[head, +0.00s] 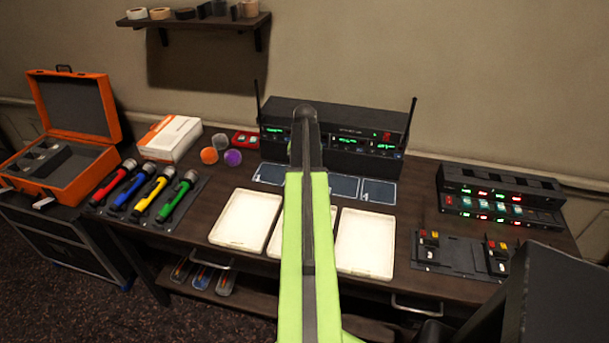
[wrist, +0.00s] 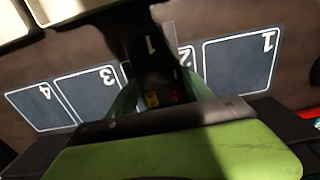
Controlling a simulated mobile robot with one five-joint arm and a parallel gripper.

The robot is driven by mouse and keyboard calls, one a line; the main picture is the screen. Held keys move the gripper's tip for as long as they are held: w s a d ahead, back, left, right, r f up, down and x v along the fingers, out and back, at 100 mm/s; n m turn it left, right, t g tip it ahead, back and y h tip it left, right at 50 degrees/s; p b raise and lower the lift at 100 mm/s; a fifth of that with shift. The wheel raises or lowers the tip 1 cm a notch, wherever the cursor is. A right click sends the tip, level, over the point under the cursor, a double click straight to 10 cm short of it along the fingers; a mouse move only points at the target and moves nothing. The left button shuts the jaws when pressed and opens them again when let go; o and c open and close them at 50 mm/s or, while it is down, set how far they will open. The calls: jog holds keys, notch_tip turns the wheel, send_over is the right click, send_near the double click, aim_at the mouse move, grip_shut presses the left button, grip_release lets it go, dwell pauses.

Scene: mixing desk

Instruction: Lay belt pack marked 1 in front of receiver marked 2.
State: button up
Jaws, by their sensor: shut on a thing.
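The belt pack marked 1 (wrist: 152,48) is a dark box with a pale 1 on it. My gripper (wrist: 160,90) is shut on it, with green fingers on either side. It is over the square marked 2 (wrist: 186,57), hiding much of it. I cannot tell whether the pack touches the desk. In the head view my arm hides the gripper and pack. The black receiver rack (head: 375,124) stands behind the squares with green displays. My arm covers part of it, including around the second receiver.
The square marked 1 (wrist: 240,65), the square marked 3 (wrist: 88,88) and the square marked 4 (wrist: 40,108) look empty. Cream trays (head: 247,220) lie in front. Coloured microphones (head: 150,190) are at left. A charger (head: 500,195) and small plate (head: 460,257) are at right.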

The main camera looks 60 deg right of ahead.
jog(key=shift+f+b, duration=0.35)
jog(key=shift+f, duration=0.1)
dwell(0.3)
jog(key=o, duration=1.7)
jog(key=shift+o, duration=0.3)
jog(key=shift+o, duration=1.4)
jog(key=shift+r, duration=0.1)
notch_tip(320, 180, up, 7)
jog(key=p, duration=0.7)
